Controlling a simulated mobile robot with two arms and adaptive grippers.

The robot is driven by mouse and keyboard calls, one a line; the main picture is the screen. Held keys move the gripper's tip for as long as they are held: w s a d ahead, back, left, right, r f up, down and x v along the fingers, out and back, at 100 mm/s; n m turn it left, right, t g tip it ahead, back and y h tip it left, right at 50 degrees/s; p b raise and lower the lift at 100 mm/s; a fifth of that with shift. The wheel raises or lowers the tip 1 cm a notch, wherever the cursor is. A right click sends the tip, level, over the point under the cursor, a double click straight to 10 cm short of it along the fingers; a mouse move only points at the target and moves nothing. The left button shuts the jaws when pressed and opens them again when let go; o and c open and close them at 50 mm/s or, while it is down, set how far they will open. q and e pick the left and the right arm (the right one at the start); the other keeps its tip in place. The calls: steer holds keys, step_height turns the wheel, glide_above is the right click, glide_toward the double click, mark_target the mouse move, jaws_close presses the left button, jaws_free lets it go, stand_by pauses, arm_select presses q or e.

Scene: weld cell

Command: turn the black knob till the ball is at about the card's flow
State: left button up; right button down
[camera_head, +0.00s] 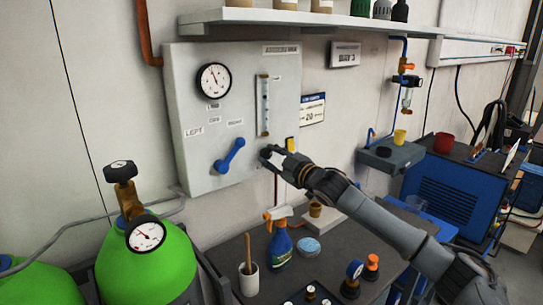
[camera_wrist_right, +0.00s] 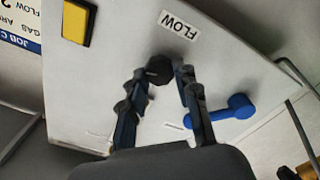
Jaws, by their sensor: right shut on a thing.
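The black knob (camera_wrist_right: 158,70) is on the grey panel (camera_head: 185,90), near the FLOW label (camera_wrist_right: 179,25). My right gripper (camera_head: 268,155) is at the panel's lower right. In the wrist view its fingers (camera_wrist_right: 163,82) are shut on the knob, one on each side. In the head view the gripper mostly hides the knob. The upright flow tube (camera_head: 264,105) is above the gripper; its ball is too small to make out. The blue-headed card (camera_head: 312,109) hangs right of the panel and shows 20. My left gripper is not in view.
A blue lever (camera_head: 230,155) and a round gauge (camera_head: 213,80) are on the panel, left of the gripper. A yellow piece (camera_wrist_right: 78,22) is at its edge. Below are a spray bottle (camera_head: 280,245), a cup with a brush (camera_head: 248,279) and a green cylinder (camera_head: 150,275).

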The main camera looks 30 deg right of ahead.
steer(key=shift+f, duration=0.15)
steer(key=c, duration=1)
jaws_free()
steer(key=shift+s, duration=0.1)
steer(key=shift+s+d, duration=0.15)
steer(key=shift+s, duration=1.8)
steer(key=shift+s+d, duration=0.2)
steer(key=shift+s, duration=1.8)
steer(key=shift+s+d, duration=0.15)
steer(key=shift+s, duration=1.8)
